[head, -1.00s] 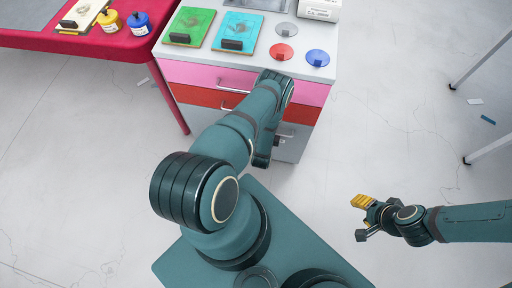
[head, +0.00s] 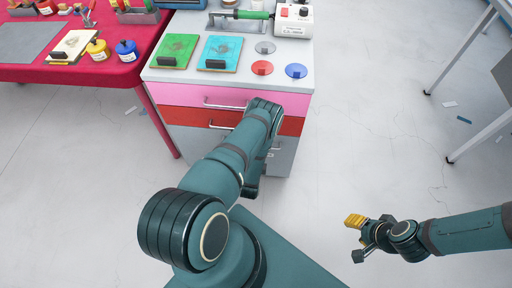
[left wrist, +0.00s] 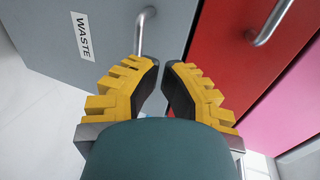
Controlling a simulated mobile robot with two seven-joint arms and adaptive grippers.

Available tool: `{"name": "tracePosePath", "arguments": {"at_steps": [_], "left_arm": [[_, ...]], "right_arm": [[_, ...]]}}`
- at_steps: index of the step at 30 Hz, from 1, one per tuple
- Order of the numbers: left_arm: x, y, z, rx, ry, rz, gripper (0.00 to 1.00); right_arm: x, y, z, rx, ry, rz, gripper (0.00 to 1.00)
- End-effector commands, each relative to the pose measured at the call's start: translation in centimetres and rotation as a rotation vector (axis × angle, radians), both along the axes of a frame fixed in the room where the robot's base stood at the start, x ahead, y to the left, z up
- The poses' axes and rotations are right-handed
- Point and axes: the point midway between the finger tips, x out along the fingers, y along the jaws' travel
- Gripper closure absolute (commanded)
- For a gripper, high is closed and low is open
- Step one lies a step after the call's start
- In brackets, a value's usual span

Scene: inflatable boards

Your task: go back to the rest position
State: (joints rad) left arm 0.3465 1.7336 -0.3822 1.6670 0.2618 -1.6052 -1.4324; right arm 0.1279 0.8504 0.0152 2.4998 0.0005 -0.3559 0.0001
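My left arm reaches over the front of the drawer cabinet (head: 225,84) in the head view, and its wrist hides the left gripper there. In the left wrist view the left gripper (left wrist: 164,66) has its two yellow-backed fingers apart, with nothing between them. It faces the cabinet front, near a grey drawer labelled WASTE (left wrist: 60,35) and a red drawer (left wrist: 240,65). My right gripper (head: 357,238) hangs over open floor at the lower right, its fingers apart and empty.
A red table (head: 90,72) stands left. Table legs (head: 480,128) stand right. Floor between is mostly clear.

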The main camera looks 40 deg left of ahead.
Motion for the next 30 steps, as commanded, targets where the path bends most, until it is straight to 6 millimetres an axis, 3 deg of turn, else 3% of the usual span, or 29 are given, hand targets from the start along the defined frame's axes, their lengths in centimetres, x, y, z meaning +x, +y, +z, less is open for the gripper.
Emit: {"name": "tracePosePath", "arguments": {"at_steps": [6, 13, 23, 26, 30], "left_arm": [[-3.4, -2.0, 1.3, 0.001, 0.004, -0.001, 1.0], [-4.9, -3.0, 1.8, 0.0, 0.002, 0.0, 1.0], [-4.8, -3.1, 1.9, -0.025, 0.002, 0.009, 1.0], [-3.9, -3.4, 2.4, -0.136, 0.011, 0.045, 1.0], [-2.2, -5.6, 3.9, -0.454, 0.046, 0.153, 1.0]], "right_arm": [[-0.2, 0.1, 1.2, 0.002, 0.005, 0.003, 0.54], [-0.3, 0.1, 1.5, 0.002, 0.007, 0.003, 0.54], [-0.3, 0.1, 1.5, 0.002, 0.008, 0.003, 0.54], [-0.3, 0.1, 1.5, 0.002, 0.008, 0.003, 0.54], [-0.3, 0.1, 1.5, 0.002, 0.008, 0.003, 0.54]]}}
